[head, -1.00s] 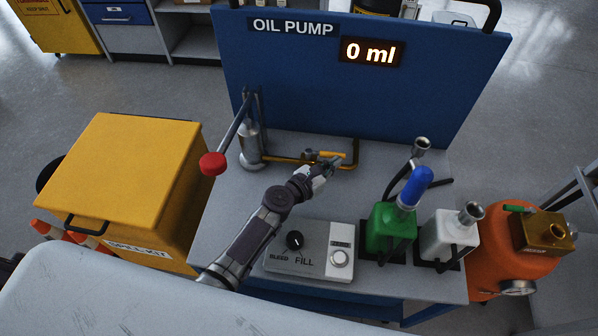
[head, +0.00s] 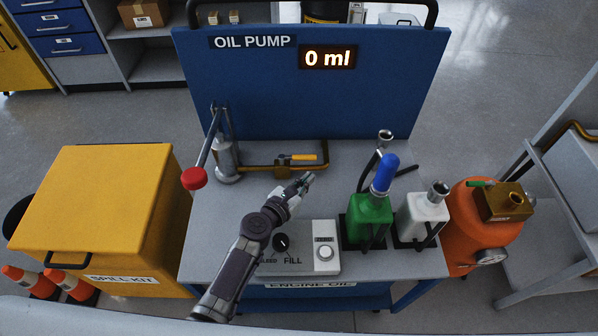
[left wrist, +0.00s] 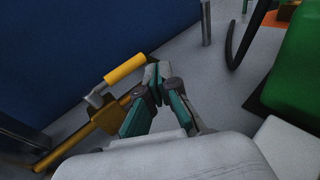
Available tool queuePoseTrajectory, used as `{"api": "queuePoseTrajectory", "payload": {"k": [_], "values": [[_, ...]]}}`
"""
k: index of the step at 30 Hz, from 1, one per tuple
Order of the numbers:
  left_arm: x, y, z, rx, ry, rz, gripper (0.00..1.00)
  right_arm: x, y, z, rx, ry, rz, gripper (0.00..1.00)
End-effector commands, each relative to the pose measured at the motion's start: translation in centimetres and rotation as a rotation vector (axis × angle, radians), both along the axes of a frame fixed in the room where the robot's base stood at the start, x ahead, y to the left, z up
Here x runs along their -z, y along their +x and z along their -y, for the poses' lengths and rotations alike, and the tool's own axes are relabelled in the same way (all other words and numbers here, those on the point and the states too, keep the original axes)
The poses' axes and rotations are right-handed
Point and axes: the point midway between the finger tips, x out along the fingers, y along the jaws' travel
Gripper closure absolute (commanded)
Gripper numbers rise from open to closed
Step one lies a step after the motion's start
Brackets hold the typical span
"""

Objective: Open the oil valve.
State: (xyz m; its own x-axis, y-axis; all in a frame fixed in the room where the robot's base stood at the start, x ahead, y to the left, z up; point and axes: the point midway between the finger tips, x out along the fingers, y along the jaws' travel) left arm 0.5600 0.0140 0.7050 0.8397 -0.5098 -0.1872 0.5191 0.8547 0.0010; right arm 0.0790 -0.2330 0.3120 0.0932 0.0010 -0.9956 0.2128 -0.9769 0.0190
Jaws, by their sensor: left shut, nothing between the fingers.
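The oil valve has a yellow lever handle (head: 303,157) on a brass pipe (head: 258,168) at the back of the grey bench top. The handle lies roughly in line with the pipe. In the left wrist view the yellow handle (left wrist: 125,69) shows left of the fingertips, above the brass pipe (left wrist: 85,142). My left gripper (head: 306,180) is shut and empty, a little in front of the valve and apart from it in the head view. It also shows in the left wrist view (left wrist: 155,80). My right gripper is not in view.
A pump with a red-knobbed lever (head: 193,179) stands left of the valve. A BLEED/FILL panel (head: 325,262), a green bottle (head: 368,218) and a white bottle (head: 424,216) stand at the front and right. The display (head: 328,57) reads 0 ml.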

Motion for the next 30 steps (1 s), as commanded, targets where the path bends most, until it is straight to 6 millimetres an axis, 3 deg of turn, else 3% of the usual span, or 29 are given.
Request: {"api": "queuePoseTrajectory", "payload": {"k": [5, 12, 30], "values": [[-0.9, -3.6, 0.3, -0.001, -0.002, -0.002, 1.0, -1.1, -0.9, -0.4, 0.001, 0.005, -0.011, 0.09], [-1.4, -7.2, 0.6, -0.001, -0.003, -0.002, 1.0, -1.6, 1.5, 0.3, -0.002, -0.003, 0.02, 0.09], [-1.6, -8.1, 0.6, 0.0, -0.001, -0.001, 1.0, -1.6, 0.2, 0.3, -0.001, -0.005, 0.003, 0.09]]}}
